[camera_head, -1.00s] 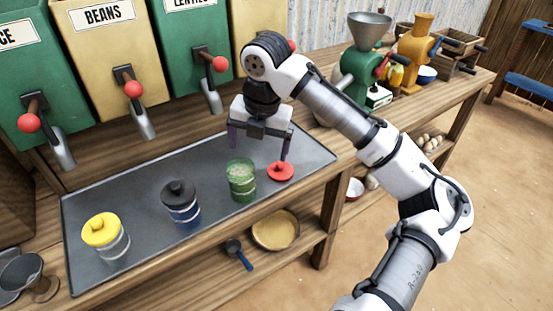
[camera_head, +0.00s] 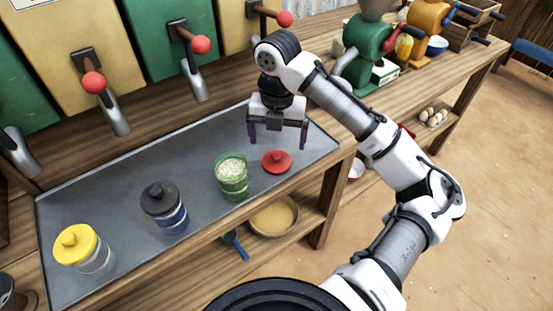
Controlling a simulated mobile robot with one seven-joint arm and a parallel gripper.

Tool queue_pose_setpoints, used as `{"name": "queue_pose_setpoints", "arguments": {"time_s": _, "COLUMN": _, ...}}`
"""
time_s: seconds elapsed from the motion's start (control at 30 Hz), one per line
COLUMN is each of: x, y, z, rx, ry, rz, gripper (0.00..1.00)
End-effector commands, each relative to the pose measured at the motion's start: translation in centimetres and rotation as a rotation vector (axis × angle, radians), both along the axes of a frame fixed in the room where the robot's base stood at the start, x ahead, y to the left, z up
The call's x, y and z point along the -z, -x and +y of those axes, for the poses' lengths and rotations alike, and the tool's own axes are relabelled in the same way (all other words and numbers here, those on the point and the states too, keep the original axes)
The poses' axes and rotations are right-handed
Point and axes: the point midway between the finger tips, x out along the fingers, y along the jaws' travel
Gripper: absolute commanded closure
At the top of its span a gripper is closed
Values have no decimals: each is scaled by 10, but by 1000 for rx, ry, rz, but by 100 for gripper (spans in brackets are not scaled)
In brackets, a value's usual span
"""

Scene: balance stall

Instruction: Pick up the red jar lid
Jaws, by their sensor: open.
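The red jar lid (camera_head: 277,161) lies on the grey metal tray (camera_head: 120,170), knob up, just right of the open green-tinted jar (camera_head: 232,178) filled with pale grains. My gripper (camera_head: 277,144) is open and empty, pointing down with its fingers spread. In the picture it is just above the red lid, apart from it. How far it stands behind or above the lid is hard to tell from this one view.
A jar with a black lid (camera_head: 164,207) and a jar with a yellow lid (camera_head: 82,249) stand further left on the tray. Dispensers with red-knobbed levers (camera_head: 201,45) hang behind. A green grinder (camera_head: 366,50) stands at the back right. A bowl (camera_head: 273,216) sits on the shelf below.

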Motion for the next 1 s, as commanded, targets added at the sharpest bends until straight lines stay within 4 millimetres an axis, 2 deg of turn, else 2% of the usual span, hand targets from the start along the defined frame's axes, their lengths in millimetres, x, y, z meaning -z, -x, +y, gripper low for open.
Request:
{"name": "queue_pose_setpoints", "arguments": {"time_s": 0.23, "x": 18, "y": 2, "z": 1, "rx": -1, "ry": -2, "rz": 3, "gripper": 7}}
{"name": "queue_pose_setpoints", "arguments": {"time_s": 0.5, "x": 54, "y": 4, "z": 2, "rx": 1, "ry": 0, "rz": 0, "gripper": 7}}
{"name": "queue_pose_setpoints", "arguments": {"time_s": 0.8, "x": 60, "y": 4, "z": 2, "rx": 0, "ry": 0, "rz": -1, "gripper": 7}}
{"name": "queue_pose_setpoints", "arguments": {"time_s": 1.0, "x": 60, "y": 4, "z": 2, "rx": 0, "ry": 0, "rz": -1, "gripper": 33}}
